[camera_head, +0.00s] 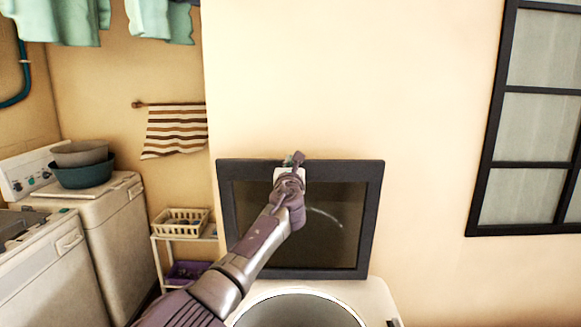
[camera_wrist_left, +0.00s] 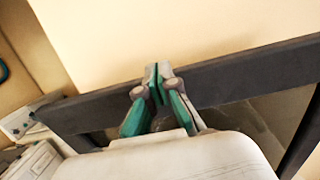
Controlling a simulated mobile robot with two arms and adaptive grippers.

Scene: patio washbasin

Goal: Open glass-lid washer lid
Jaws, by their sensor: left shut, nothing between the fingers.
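The washer's lid (camera_head: 373,215), a dark frame around a glass pane, stands raised, close to upright, in front of the wall. The white washer body (camera_head: 375,297) is below it, and its round tub opening (camera_head: 298,312) is uncovered at the bottom of the head view. My left gripper (camera_head: 294,159) is at the middle of the lid's top edge, with its arm across the glass. In the left wrist view the gripper's fingers (camera_wrist_left: 158,75) are together and empty, over the lid's dark frame (camera_wrist_left: 245,72). I cannot tell if they touch it. My right gripper is out of view.
Two other white machines stand at the left; one carries stacked basins (camera_head: 83,172). A small shelf with a cream basket (camera_head: 180,222) is between them and the washer. The wall (camera_head: 430,120) is close behind the lid. A dark-framed window (camera_head: 540,110) is at the right.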

